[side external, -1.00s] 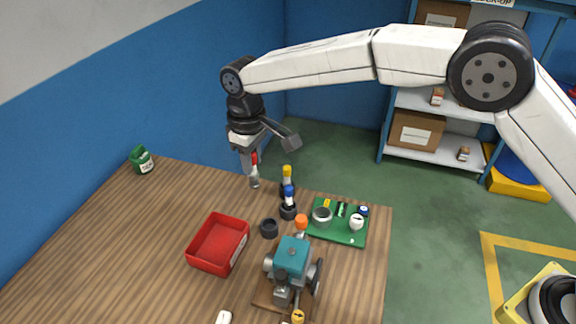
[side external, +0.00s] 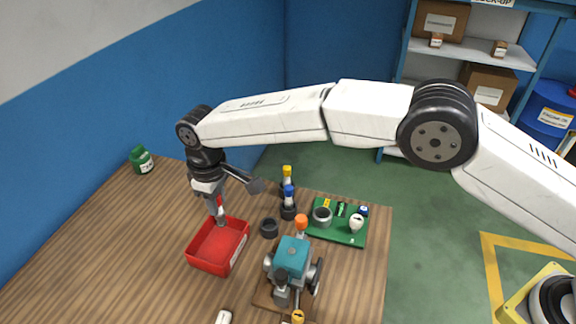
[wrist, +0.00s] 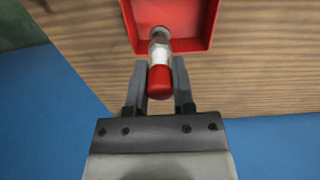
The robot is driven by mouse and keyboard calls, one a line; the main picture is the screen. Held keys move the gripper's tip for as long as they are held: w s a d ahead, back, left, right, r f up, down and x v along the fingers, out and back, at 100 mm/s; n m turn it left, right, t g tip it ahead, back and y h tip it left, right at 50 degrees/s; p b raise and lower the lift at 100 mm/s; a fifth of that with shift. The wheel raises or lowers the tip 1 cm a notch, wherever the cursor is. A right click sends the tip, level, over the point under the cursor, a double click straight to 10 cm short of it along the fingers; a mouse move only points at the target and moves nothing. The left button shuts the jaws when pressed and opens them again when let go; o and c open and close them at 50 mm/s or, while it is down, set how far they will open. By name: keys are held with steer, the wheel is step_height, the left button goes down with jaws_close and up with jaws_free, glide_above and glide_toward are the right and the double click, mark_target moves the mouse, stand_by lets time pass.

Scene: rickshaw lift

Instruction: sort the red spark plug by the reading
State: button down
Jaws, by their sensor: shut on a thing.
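The red spark plug (wrist: 159,80) is held between the two fingers of my gripper (wrist: 160,88) in the wrist view. Its red end points toward my gripper and its pale and metal part points toward the red tray (wrist: 205,46). In the side view my gripper (side external: 219,207) is over the far edge of the red tray (side external: 206,264), with the red spark plug (side external: 220,203) upright in it. The plug's lower end is over the tray's far part; whether it touches the tray floor I cannot tell.
Yellow-topped (side external: 287,172) and blue-topped (side external: 288,192) plugs stand in dark holders right of the tray, near an empty dark ring (side external: 269,228). A teal engine (side external: 291,252) and a green board (side external: 350,236) with small parts are further right. The table's left side is mostly clear.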

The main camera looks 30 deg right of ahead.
mark_target(221, 219)
steer(key=shift+f, duration=0.15)
steer(key=shift+f, duration=2.85)
steer(key=shift+c, duration=1.9)
jaws_free()
steer(key=shift+r, duration=3.9)
